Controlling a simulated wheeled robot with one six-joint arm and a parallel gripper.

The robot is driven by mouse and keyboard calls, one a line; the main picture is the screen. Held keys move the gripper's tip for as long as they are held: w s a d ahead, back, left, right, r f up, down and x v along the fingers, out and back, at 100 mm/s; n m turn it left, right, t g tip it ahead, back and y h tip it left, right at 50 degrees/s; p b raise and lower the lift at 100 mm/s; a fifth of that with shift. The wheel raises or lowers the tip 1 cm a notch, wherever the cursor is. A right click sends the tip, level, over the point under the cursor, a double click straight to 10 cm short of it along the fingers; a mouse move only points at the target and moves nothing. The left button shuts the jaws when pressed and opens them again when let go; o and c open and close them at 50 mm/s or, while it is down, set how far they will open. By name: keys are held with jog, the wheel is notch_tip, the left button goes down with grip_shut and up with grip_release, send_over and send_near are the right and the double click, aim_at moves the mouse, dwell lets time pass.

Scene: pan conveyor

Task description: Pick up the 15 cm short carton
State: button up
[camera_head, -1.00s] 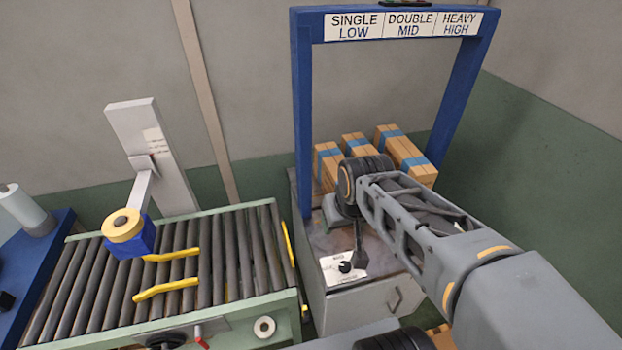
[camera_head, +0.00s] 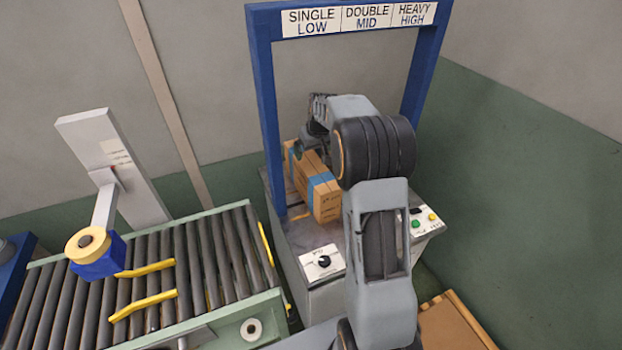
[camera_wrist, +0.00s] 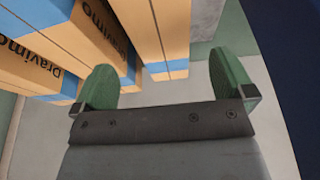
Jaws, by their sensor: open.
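Brown cartons with blue tape stand in the frame station; one carton (camera_head: 325,200) shows in the head view, and my arm hides the others. In the wrist view, a left carton (camera_wrist: 30,65), a middle carton (camera_wrist: 95,35) and a right carton (camera_wrist: 155,30) stand side by side. I cannot tell which one is the 15 cm short carton. My gripper (camera_wrist: 166,82) has its two green fingers spread with nothing held. The right carton's blue-taped end shows between and beyond the fingertips. In the head view the gripper is mostly hidden behind my wrist, close to the cartons.
The blue frame (camera_head: 268,120) with labels SINGLE LOW, DOUBLE MID and HEAVY HIGH rises around the cartons. A black knob panel (camera_head: 322,262) sits in front. The roller conveyor (camera_head: 190,265) lies left.

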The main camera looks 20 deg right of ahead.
aim_at(311, 162)
jog(key=p+x, duration=0.1)
jog(key=x, duration=0.9)
jog(key=shift+w+d+f, duration=0.1)
jog(key=shift+w+f, duration=0.1)
jog(key=shift+c, duration=0.3)
jog(key=shift+r, duration=0.1)
jog(key=c, duration=1.5)
